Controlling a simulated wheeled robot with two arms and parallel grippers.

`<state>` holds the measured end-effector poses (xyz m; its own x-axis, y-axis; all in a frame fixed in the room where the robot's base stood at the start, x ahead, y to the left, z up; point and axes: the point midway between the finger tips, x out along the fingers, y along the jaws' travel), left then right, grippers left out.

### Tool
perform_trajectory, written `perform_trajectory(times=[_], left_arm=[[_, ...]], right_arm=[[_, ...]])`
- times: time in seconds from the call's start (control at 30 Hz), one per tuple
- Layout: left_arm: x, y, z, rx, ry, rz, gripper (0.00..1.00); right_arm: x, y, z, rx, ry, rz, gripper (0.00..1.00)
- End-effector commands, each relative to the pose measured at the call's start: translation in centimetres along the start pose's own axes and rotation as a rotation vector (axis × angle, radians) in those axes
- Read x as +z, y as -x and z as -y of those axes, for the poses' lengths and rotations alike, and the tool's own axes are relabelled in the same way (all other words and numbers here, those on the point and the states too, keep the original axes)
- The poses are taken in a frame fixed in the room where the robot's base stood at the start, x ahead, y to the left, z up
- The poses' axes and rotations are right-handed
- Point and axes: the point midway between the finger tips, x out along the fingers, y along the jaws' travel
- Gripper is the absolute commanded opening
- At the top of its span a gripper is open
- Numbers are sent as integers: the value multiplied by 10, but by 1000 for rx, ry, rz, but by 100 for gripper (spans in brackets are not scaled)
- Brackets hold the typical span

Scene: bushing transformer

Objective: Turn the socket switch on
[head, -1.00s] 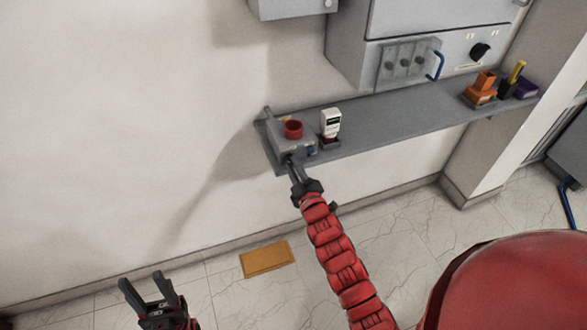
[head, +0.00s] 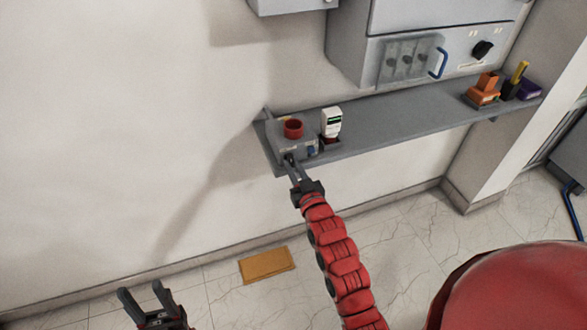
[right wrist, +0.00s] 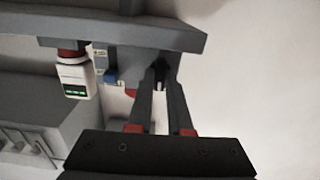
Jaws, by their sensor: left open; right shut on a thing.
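The grey socket box (head: 305,148) sits at the left end of the wall shelf, with a round red socket (head: 293,128) on top. A dark switch (right wrist: 161,73) is on the box's front face, and a blue part (right wrist: 110,76) is beside it. My right gripper (head: 290,160) is at that front face. In the right wrist view its fingertips (right wrist: 160,84) close on the dark switch. The fingers partly hide the switch, and its position is hard to read. My left gripper (head: 141,290) is open and empty, low at the left, away from the shelf.
A white device with a green display (head: 331,122) stands right beside the box. The grey shelf (head: 400,122) runs right to orange, yellow and purple items (head: 484,88). A grey cabinet (head: 420,60) hangs above. An orange-brown slab (head: 266,265) lies on the floor.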

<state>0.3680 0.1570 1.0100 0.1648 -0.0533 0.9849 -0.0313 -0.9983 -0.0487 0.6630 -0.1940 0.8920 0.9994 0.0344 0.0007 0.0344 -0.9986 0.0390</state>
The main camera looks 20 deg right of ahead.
Motion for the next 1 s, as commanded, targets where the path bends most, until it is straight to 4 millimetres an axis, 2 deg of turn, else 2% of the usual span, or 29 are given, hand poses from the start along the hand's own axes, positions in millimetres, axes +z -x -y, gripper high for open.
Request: perform_trajectory(times=[0.67,0.7,0.73,1.0], left_arm=[[1,3,0,0,0,0,52],[1,3,0,0,0,0,52],[0,3,0,0,0,0,52],[0,3,0,0,0,0,52]], right_arm=[[3,0,0,0,-57,7,0],[3,0,0,0,-57,7,25],[3,0,0,0,-56,6,30],[1,0,0,0,-55,3,30]])
